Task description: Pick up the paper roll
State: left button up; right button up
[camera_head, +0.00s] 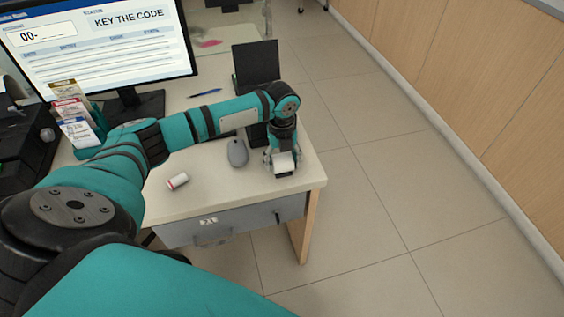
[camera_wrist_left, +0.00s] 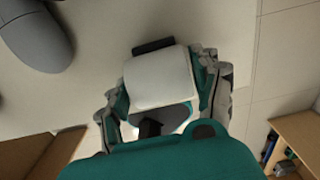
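The white paper roll (camera_head: 284,163) is at the right front corner of the desk, between the fingers of my left gripper (camera_head: 282,158). In the left wrist view the roll (camera_wrist_left: 160,78) fills the space between the fingertips of the left gripper (camera_wrist_left: 160,90). A finger lies against each side, so the gripper looks shut on it. I cannot tell whether the roll rests on the desk or is just above it. My right gripper is not in view.
A grey mouse (camera_head: 237,153) lies left of the gripper. A small white cylinder with red ends (camera_head: 178,181) lies farther left on the desk (camera_head: 205,190). A monitor (camera_head: 100,45), card holder (camera_head: 78,130), blue pen (camera_head: 205,93) and black stand (camera_head: 256,62) are behind. Open floor lies right.

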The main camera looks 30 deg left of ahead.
pick_arm(q)
jog(key=c, duration=0.8)
jog(key=shift+r, duration=0.1)
